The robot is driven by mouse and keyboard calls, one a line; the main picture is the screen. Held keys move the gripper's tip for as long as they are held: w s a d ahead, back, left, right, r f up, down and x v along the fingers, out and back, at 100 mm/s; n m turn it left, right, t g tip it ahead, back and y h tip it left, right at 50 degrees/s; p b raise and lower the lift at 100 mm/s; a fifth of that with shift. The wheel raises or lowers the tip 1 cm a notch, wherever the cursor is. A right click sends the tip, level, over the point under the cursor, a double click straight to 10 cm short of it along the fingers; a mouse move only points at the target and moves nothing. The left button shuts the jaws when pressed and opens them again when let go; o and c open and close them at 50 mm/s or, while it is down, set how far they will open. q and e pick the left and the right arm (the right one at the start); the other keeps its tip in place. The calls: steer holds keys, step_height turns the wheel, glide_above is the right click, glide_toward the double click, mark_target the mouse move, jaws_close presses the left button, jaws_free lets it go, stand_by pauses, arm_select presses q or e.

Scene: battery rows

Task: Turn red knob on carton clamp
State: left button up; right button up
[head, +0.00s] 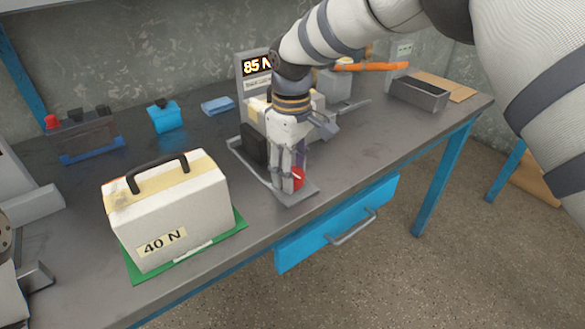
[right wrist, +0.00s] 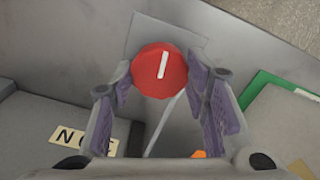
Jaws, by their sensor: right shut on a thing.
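The carton clamp (head: 297,197) stands mid-table, with a display (head: 257,67) reading 85 N at its back. My right gripper (head: 289,184) comes down over its front end and is shut on the red knob (head: 298,177), one finger on each side. In the right wrist view the round red knob (right wrist: 158,72) lies between the purple-padded fingers (right wrist: 162,88). Its white mark points nearly straight up, tilted slightly right. A pale carton (head: 257,108) in the clamp is mostly hidden by my gripper and arm.
A white case labelled 40 N (head: 165,215) with a black handle stands on a green mat (head: 238,226) left of the clamp. A blue drawer (head: 300,244) is below the table front. Behind are a blue box (head: 164,117), a grey tray (head: 418,95) and an orange bar (head: 372,67).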

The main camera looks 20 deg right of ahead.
steer(key=shift+m, duration=2.1)
steer(key=o, duration=1.1)
steer(key=shift+o, duration=0.2)
step_height(320, 180, up, 12)
